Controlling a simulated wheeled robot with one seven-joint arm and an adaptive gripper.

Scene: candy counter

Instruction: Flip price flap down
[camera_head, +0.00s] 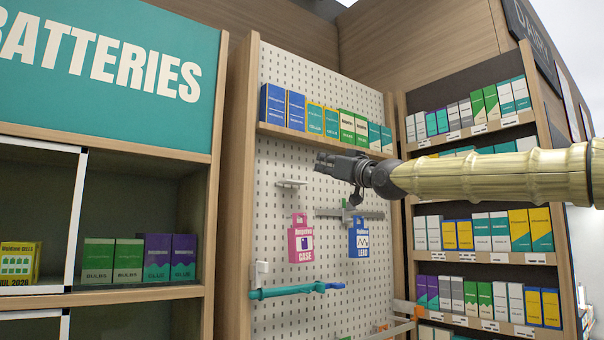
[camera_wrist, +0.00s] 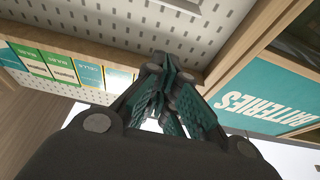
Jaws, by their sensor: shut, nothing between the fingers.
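My gripper (camera_head: 328,163) is shut and empty, pointing left in front of the pegboard, just below the upper shelf. Its two fingers come together in the middle of the wrist view (camera_wrist: 167,72). A small white flap (camera_head: 291,183) sticks out nearly level from the pegboard, left of and a little below the fingertips; it looks like a price flap. A gap shows between them in the head view, but the depth is hard to judge. A pink CASE package (camera_head: 301,242) hangs below this flap.
A shelf (camera_head: 325,140) with several small boxes runs just above my gripper. A turquoise bar (camera_head: 290,292) juts out lower on the pegboard (camera_head: 273,222). A wooden side panel (camera_head: 238,190) stands at left, and stocked shelves (camera_head: 480,258) at right.

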